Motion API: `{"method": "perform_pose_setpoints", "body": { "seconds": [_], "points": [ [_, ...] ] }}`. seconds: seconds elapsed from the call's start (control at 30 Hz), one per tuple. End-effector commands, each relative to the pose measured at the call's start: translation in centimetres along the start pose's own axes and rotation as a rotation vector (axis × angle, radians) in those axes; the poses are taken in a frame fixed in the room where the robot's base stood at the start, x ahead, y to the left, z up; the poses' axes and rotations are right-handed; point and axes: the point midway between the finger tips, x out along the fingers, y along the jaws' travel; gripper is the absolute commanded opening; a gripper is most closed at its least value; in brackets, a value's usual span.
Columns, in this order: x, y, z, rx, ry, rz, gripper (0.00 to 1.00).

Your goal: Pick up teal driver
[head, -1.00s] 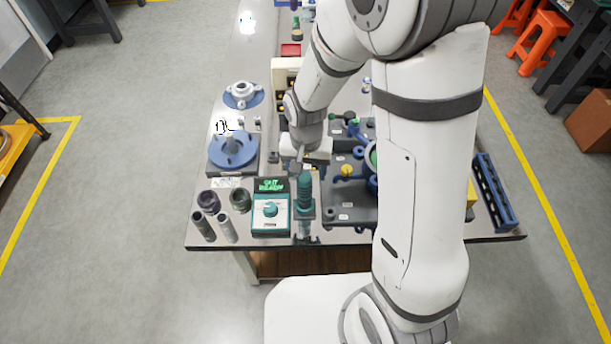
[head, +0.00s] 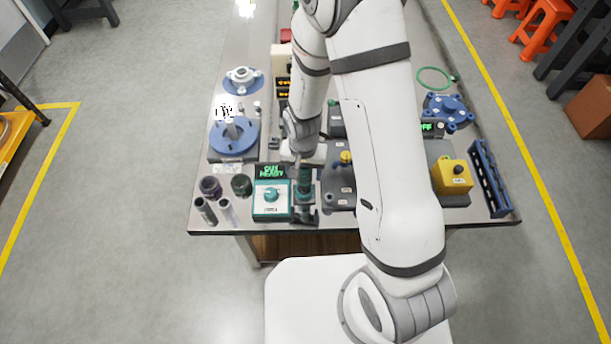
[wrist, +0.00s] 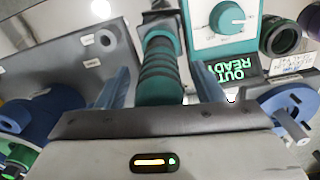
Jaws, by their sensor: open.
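The teal driver (head: 305,183), with a ribbed teal handle, stands in a dark holder at the front of the bench, just right of the teal control box. In the wrist view the driver (wrist: 160,72) lies between my two blue-grey fingers. My gripper (wrist: 163,90) is open, with one finger on each side of the handle and visible gaps between. In the head view my gripper (head: 306,160) is just behind and above the driver, and my arm hides part of the bench there. The driver's lower end is hard to make out.
The teal control box (head: 272,210) with a green-lit screen stands close on the left. Grey tubes (head: 205,211) and dark rings (head: 241,184) lie further left. A blue flanged fixture (head: 232,140) is behind them. A yellow box (head: 453,178) and blue rack (head: 488,178) stand right.

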Motion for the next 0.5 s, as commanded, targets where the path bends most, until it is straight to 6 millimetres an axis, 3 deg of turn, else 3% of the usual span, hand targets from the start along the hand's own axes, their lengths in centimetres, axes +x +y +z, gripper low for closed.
{"method": "perform_pose_setpoints", "body": {
  "seconds": [0.17,0.5],
  "points": [
    [0.01,0.01,-0.03,0.000,0.001,0.000,0.61],
    [-0.02,0.04,-0.04,0.001,0.001,0.000,0.34]
  ]
}}
